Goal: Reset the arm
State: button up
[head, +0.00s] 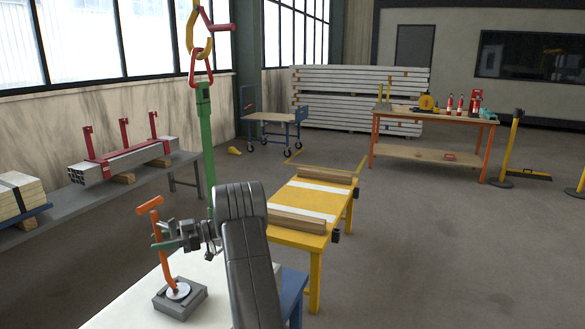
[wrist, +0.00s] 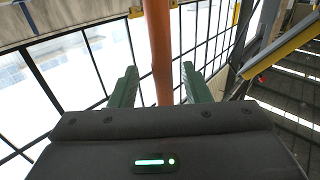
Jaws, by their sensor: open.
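My gripper (head: 160,244) is at the front left of the head view, beside an orange lever (head: 166,262) with a T-shaped top. The lever rises from a grey base block (head: 172,304) with a pale round disc, on a white-topped table (head: 122,312). In the wrist view my gripper (wrist: 158,84) has its two green fingers apart. The orange lever (wrist: 159,45) stands between them, with a visible gap on each side. My dark arm hides part of the table in the head view.
A yellow hook (head: 190,32) holds a red link (head: 201,68) and a hanging green strap (head: 206,140) behind my gripper. A yellow table (head: 291,202) with wooden bars stands to the right. A grey bench (head: 98,190) with metal tubes is left. Open floor (head: 430,250) lies right.

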jog(key=w+d+n+g+h, duration=0.1)
jog(key=w+d+n+g, duration=0.15)
jog(key=w+d, duration=0.65)
jog(key=s+a+m+t, duration=0.1)
jog(key=s+a, duration=0.3)
jog(key=s+a+m+t+y, duration=0.1)
jog(key=s+a, duration=0.4)
jog(key=shift+w+d+m+t+y+b, duration=0.15)
jog(key=shift+m+t+y+b, duration=0.1)
jog(key=shift+m+t+b, duration=0.8)
jog(key=shift+w+d+m+t+y+b, duration=0.25)
jog(key=shift+m+t, duration=0.45)
jog(key=shift+t, duration=0.9)
jog(key=shift+w+d+m+t+y+b, duration=0.1)
jog(key=shift+m+t+y+b, duration=0.2)
jog(key=shift+m+t+b, duration=0.55)
jog(key=shift+t, duration=0.45)
